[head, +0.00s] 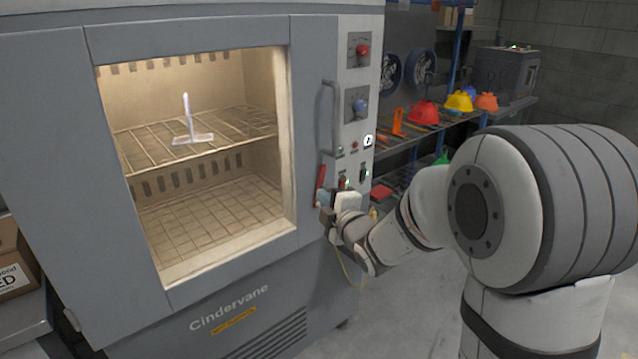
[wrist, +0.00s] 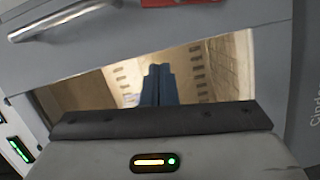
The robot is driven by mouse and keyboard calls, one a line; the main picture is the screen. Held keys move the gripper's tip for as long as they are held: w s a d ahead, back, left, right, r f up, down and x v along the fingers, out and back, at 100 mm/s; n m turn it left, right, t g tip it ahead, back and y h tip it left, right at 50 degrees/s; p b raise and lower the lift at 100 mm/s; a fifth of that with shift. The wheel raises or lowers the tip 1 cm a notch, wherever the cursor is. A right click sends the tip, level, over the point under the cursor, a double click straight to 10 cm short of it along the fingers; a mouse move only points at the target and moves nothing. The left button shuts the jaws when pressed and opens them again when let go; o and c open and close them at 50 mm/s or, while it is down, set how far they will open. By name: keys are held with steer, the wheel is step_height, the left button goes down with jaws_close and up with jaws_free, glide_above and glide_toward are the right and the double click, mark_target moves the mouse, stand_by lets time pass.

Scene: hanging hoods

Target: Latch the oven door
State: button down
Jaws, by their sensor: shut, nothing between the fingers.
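The grey oven door (head: 190,35) has a large lit window and looks closed or nearly so; I cannot tell if it sits fully flush. Its vertical metal bar handle (head: 330,118) is on the right side, and it also shows in the wrist view (wrist: 65,20). A red latch lever (head: 320,184) stands near upright below the handle; part of a red piece (wrist: 180,2) shows at the wrist view's top edge. My gripper (head: 324,205) is at the door's right edge, just below the lever. Its blue fingers (wrist: 160,85) are shut and empty; contact is unclear.
A white stand-like piece (head: 190,125) is on the upper oven rack. Shelves with hard hats (head: 425,112) are behind. A cardboard box (head: 12,270) is at left.

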mark_target(313, 174)
steer(key=p+x, duration=0.2)
steer(key=x, duration=0.8)
steer(key=shift+r, duration=0.1)
steer(key=shift+w+d+f, duration=0.2)
steer(key=shift+w+d, duration=0.65)
steer(key=shift+d, duration=0.15)
steer(key=shift+w+d+f+p, duration=0.2)
steer(key=shift+w+d+p, duration=0.2)
steer(key=shift+d, duration=0.15)
steer(key=shift+a, duration=0.15)
